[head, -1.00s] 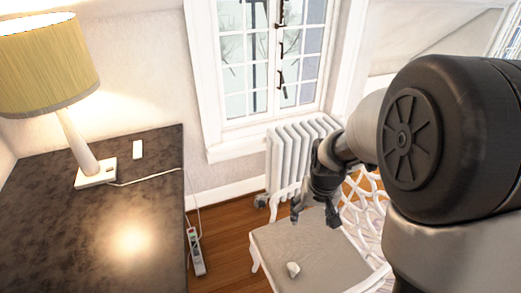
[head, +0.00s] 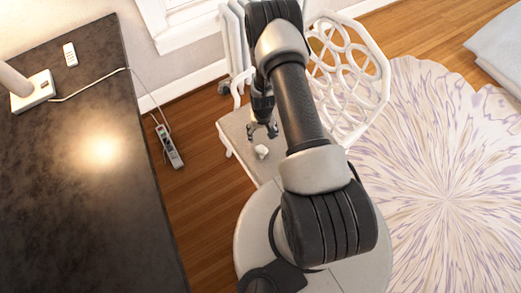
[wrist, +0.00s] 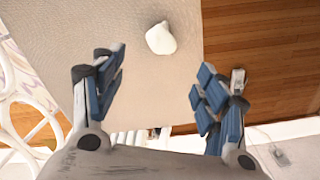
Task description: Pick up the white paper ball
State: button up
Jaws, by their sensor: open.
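The white paper ball (head: 262,151) lies on the light seat of a white chair (head: 238,133). In the wrist view the ball (wrist: 161,38) sits on the seat, beyond and between the fingertips of my gripper (wrist: 158,68). The gripper is open with nothing between its blue-padded fingers. In the head view my gripper (head: 262,131) points down just behind the ball, apart from it. My arm hides part of the seat.
A dark table (head: 75,190) with a lamp base (head: 32,92) and a white remote (head: 70,54) stands at the left. A power strip (head: 169,147) lies on the wooden floor. The chair's openwork back (head: 352,75) rises right of the seat. A patterned rug (head: 430,170) covers the right.

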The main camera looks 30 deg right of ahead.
aim_at(262, 149)
notch_tip(262, 149, down, 15)
jog(key=b, duration=0.5)
jog(key=shift+a+f, duration=0.1)
jog(key=shift+f, duration=0.05)
jog(key=shift+s, duration=0.1)
jog(key=shift+c, duration=0.6)
jog(key=c, duration=0.6)
jog(key=shift+c, duration=0.2)
